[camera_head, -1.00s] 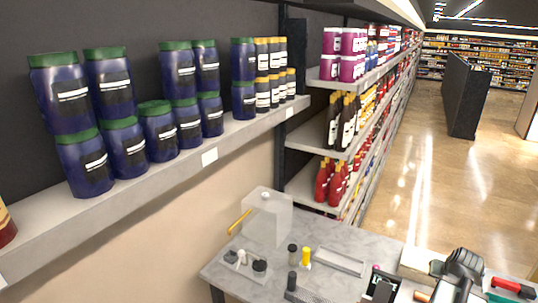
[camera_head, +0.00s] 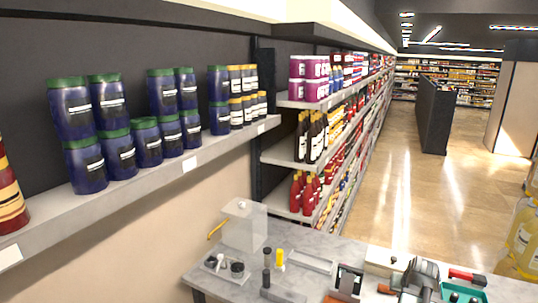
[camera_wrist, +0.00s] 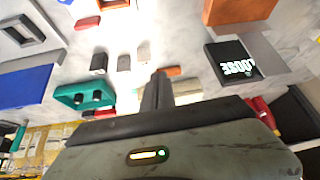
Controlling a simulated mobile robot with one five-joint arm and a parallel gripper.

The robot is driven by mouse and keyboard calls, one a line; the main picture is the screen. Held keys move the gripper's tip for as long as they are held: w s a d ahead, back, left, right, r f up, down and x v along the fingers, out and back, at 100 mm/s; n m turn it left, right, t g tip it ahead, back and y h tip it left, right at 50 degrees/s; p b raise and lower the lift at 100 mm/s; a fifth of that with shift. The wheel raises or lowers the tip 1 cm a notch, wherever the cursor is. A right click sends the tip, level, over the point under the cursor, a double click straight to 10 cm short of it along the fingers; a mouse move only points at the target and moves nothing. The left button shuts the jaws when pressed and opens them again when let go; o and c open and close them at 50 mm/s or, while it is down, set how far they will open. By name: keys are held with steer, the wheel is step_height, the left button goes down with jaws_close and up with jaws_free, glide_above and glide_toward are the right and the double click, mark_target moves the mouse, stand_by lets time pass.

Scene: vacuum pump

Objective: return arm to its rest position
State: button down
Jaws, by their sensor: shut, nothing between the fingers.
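My gripper (camera_wrist: 158,92) shows in the wrist view with its narrow dark fingers together and nothing between them. They point over the grey work table (camera_wrist: 190,50), which holds small parts. A dark grey machine (camera_head: 420,273) stands at the lower right of the head view; I cannot tell whether it is the vacuum pump or part of my arm. A teal tray (camera_wrist: 85,97) with black knobs lies left of the fingers. No contact with the fingers is visible.
A shelf (camera_head: 150,183) of blue jars runs along the left. Open floor (camera_head: 400,190) lies beyond the table.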

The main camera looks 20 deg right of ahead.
steer(key=w+a+f+n+g+y, duration=0.15)
steer(key=w+a, duration=0.25)
steer(key=a, duration=0.5)
steer(key=w+a+f+n+y, duration=0.1)
steer(key=w+a+n, duration=0.15)
steer(key=a, duration=0.65)
steer(key=w+a+f+n+g+y, duration=0.1)
steer(key=w+a, duration=0.3)
steer(key=a, duration=0.6)
steer(key=s+a+n+g, duration=0.1)
steer(key=a+n+g, duration=0.1)
steer(key=a, duration=1.7)
steer(key=shift+s+f+n+b, duration=0.3)
steer(key=shift+s+n+b, duration=0.05)
steer(key=shift+n+b, duration=0.1)
steer(key=shift+a, duration=0.1)
